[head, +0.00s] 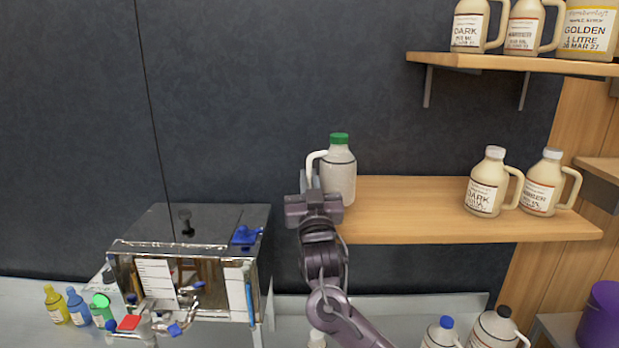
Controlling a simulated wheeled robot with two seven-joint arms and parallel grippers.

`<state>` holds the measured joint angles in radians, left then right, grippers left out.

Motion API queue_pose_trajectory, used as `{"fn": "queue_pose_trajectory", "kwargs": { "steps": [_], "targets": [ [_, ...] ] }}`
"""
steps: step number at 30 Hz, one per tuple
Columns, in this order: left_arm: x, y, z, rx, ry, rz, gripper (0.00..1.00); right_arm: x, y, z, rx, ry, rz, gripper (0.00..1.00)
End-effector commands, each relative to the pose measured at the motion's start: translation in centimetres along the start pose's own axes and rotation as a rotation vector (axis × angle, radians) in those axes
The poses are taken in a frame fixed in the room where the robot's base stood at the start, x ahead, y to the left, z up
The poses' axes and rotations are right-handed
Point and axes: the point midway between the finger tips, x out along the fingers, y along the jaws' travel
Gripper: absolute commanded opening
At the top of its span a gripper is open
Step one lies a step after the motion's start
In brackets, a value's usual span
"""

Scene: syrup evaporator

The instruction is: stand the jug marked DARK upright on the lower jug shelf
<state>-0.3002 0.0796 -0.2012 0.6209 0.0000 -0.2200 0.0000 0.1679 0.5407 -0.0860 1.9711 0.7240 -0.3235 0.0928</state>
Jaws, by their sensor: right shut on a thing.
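My right gripper (312,192) is shut on a cream jug (338,176) with a green cap, at its handle side. The jug is upright, at the left end of the lower jug shelf (400,210). I cannot tell whether its base touches the board. No label shows on the side I see, so I cannot read its marking. A white-capped jug marked DARK (484,184) stands upright on the right part of that shelf. My left gripper is not in view.
Beside that DARK jug stands another labelled jug (543,184). The upper shelf (500,62) holds more jugs, one marked DARK, one GOLDEN. The lower shelf's middle is clear. A metal evaporator (215,225) stands at left, with small coloured bottles (76,306) beside it.

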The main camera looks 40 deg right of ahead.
Motion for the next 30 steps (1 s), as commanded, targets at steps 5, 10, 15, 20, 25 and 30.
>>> {"fn": "queue_pose_trajectory", "kwargs": {
  "steps": [5,10,15,20,25,30],
  "targets": [
    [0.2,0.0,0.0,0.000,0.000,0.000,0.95,-0.1,0.0,0.0,0.000,0.005,0.001,0.00],
    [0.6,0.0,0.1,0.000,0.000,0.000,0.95,-0.3,0.0,0.5,0.000,0.005,0.001,0.00],
    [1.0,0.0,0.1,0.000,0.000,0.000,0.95,-0.5,0.0,1.0,-0.001,0.003,0.001,0.00],
    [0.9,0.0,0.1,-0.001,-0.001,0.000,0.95,-0.6,0.0,1.4,-0.002,-0.005,0.000,0.13],
    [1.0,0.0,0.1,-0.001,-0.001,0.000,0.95,-0.6,-0.1,1.5,-0.003,-0.008,0.000,0.32],
    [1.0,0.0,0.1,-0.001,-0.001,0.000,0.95,-0.6,-0.1,1.6,-0.003,-0.010,-0.001,0.32]
  ]
}}
